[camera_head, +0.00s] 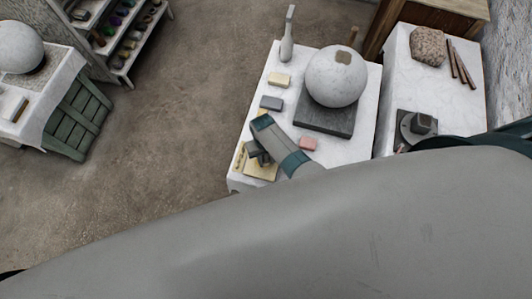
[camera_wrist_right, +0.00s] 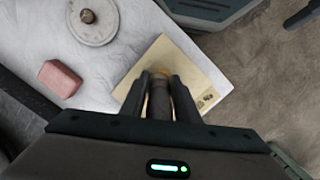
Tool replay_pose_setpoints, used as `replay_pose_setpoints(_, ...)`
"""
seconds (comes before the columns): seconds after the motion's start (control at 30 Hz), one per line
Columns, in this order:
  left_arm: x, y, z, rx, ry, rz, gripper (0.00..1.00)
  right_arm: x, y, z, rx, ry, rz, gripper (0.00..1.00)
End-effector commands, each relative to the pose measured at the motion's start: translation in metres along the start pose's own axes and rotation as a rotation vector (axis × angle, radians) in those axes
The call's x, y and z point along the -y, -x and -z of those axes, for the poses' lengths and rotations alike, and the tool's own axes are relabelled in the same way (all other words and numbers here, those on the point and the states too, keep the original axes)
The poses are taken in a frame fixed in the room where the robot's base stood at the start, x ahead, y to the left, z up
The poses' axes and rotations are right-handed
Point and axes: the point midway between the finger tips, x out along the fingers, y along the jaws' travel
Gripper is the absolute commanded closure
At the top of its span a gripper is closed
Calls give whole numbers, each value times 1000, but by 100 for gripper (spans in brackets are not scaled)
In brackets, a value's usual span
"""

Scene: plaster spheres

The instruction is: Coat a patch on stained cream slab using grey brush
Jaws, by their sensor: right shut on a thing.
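A cream slab (camera_head: 262,172) lies flat at the near left of the white-covered table. It also shows in the right wrist view (camera_wrist_right: 190,62), with small dark stains near one corner. My right gripper (camera_head: 257,153) is over the slab. In the right wrist view, my right gripper (camera_wrist_right: 160,92) is shut on a grey brush (camera_wrist_right: 159,103), a dark cylinder with a tan end pointing at the slab. I cannot tell whether the brush end touches the slab. My left gripper is not in view.
A large plaster sphere (camera_head: 336,77) stands on a dark base (camera_head: 325,119). A round disc with a knob (camera_wrist_right: 92,22) lies beyond the pink block.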

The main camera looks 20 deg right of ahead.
Motion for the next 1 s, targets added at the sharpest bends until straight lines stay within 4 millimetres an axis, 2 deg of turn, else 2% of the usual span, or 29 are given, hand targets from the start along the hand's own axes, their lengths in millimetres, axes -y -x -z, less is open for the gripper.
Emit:
replay_pose_setpoints(0.23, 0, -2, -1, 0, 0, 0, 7, -5, 0, 8, 0, 0, 0, 94)
replay_pose_setpoints(0.7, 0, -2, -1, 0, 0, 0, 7, -5, 0, 8, 0, 0, 0, 94)
replay_pose_setpoints(1.0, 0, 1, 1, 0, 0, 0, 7, 0, 0, -1, 0, 0, 1, 94)
